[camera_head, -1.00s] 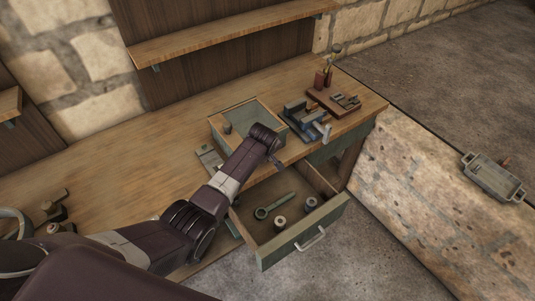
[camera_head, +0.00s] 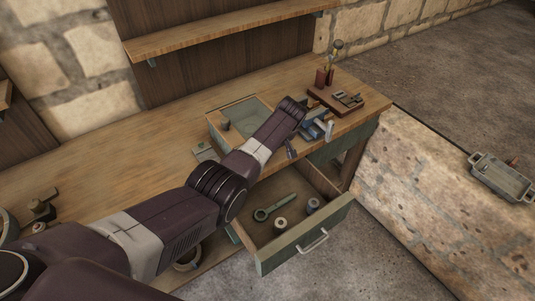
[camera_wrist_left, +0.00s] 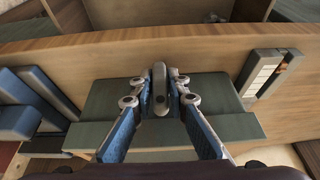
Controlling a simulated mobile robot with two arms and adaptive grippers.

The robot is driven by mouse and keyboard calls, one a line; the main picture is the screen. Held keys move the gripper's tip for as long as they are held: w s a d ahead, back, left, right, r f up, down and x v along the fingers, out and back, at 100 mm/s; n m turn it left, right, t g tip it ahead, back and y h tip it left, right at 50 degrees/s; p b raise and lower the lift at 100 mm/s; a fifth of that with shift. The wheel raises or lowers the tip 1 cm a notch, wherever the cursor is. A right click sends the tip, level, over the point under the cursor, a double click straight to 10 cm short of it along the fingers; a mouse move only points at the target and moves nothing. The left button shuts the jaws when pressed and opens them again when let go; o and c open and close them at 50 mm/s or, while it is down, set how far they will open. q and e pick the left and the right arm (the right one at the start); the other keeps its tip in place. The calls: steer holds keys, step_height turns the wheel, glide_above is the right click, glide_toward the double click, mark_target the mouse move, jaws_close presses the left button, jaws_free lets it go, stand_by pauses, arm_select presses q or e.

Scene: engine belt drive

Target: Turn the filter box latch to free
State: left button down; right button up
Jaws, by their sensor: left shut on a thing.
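The filter box (camera_head: 215,131) is a grey-green box with a wooden rim on the bench, partly covered by my left arm in the head view. In the left wrist view its grey-green body (camera_wrist_left: 105,105) lies by the bench edge. The latch (camera_wrist_left: 160,80) is a small grey rounded bar, upright in that picture. My left gripper (camera_wrist_left: 160,98) has its blue fingers closed on the latch, one on each side. In the head view the latch is hidden behind my arm. My right gripper is not seen.
The open drawer (camera_head: 306,247) below the bench holds a green wrench (camera_head: 275,208) and round parts. Blue blocks (camera_head: 318,130) stand close to the right of my gripper. A reddish board (camera_head: 335,98) with small parts lies beyond.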

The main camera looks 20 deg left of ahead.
arm_select(q)
steer(key=c, duration=1.9)
jaws_free()
steer(key=shift+c, duration=0.2)
steer(key=shift+r, duration=0.1)
steer(key=v, duration=1.1)
steer(key=shift+r, duration=0.4)
